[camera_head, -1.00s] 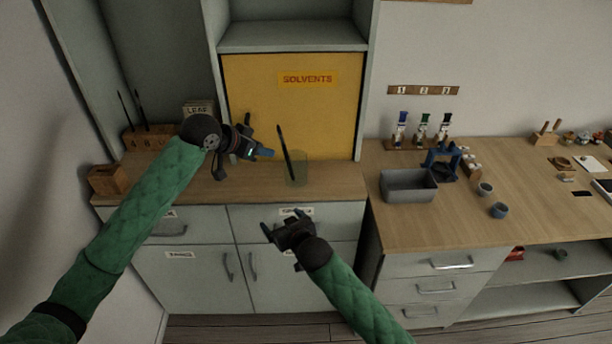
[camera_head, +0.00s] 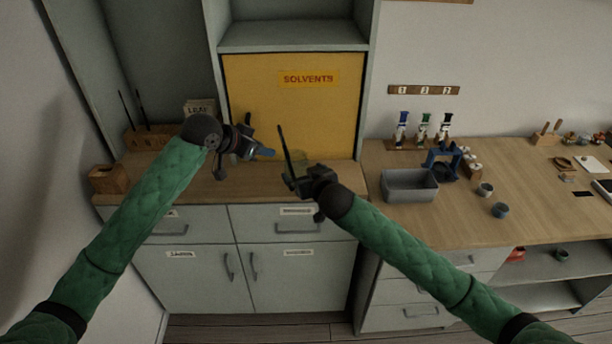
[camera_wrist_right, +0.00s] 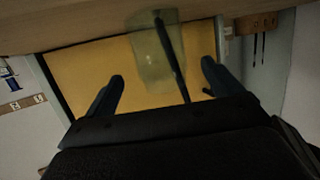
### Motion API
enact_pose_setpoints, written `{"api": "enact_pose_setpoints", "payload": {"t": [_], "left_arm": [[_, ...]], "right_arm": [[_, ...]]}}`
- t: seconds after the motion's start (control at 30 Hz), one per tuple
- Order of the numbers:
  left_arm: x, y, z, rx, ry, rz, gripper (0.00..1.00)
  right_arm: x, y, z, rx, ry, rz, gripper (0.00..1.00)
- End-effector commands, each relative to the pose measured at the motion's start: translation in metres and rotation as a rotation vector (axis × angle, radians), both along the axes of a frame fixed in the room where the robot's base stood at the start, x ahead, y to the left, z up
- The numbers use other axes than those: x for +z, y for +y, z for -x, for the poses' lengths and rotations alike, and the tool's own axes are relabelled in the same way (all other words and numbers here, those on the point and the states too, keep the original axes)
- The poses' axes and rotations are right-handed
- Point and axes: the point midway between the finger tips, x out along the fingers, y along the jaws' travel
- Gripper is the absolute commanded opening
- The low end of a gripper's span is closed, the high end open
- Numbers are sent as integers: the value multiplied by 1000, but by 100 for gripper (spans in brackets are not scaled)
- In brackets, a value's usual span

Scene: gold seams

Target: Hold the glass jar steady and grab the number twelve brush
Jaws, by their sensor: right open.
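A dark brush (camera_head: 285,146) leans in a pale greenish glass jar (camera_head: 301,161) on the wooden counter; its number is not readable. The right wrist view shows the jar (camera_wrist_right: 152,58) and the brush (camera_wrist_right: 173,60) ahead of and between the open fingers of my right gripper (camera_wrist_right: 162,75). In the head view, my right gripper (camera_head: 289,183) is in front of the jar and hides its lower part. I cannot tell whether it touches the jar. My left gripper (camera_head: 264,150) hovers to the left of the brush, apart from it; its jaw opening is unclear.
A wooden rack (camera_head: 135,140) with two brushes stands at the left, behind a wooden block (camera_head: 108,179). A yellow SOLVENTS panel (camera_head: 290,110) stands behind the jar. A grey bin (camera_head: 409,190) and small cups (camera_head: 500,210) are on the right counter.

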Motion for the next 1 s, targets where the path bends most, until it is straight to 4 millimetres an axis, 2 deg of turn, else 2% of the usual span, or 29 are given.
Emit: {"api": "enact_pose_setpoints", "payload": {"t": [0.2, 0.4, 0.6, 0.87, 1.0], "left_arm": [[0, 0, 0, 0, 0, 0, 36], [0, 0, 0, 0, 0, 0, 36], [0, 0, 0, 0, 0, 0, 36], [0, 0, 0, 0, 0, 0, 36], [0, 0, 0, 0, 0, 0, 36]], "right_arm": [[-9, 11, -28, 0, -1, 2, 91], [-16, 20, -48, 0, 0, 1, 91], [-19, 23, -57, 1, -1, 2, 91], [-19, 23, -58, 0, 0, 1, 91], [-19, 23, -57, 0, 0, 1, 66]]}}
